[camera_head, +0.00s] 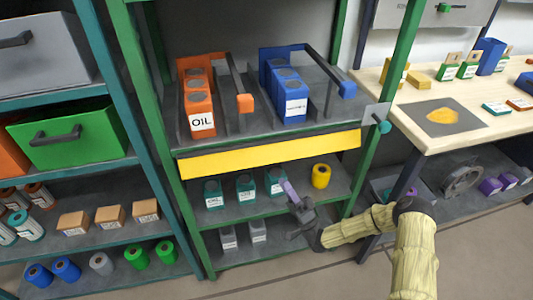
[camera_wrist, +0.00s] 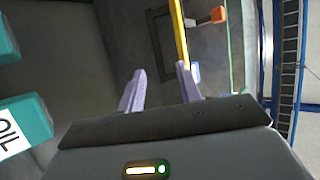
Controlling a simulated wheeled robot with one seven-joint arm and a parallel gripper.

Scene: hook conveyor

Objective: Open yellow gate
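The yellow gate (camera_head: 270,153) is a long bar across the front of the green rack, just below the shelf with the orange and blue boxes. In the wrist view the yellow gate (camera_wrist: 180,35) is a narrow strip whose near end lines up with my right finger; I cannot tell if they touch. My gripper (camera_head: 286,185) is below the gate, in front of the lower shelf. In the wrist view my gripper's (camera_wrist: 158,82) two lilac fingers are apart with nothing held between them.
An orange OIL box (camera_head: 200,108) and a blue box (camera_head: 287,90) sit above the gate. Below are teal oil containers (camera_head: 246,187) and a yellow spool (camera_head: 321,176). A grey bracket with a teal knob (camera_head: 382,126) is at the right green post. A wooden table (camera_head: 430,135) stands right.

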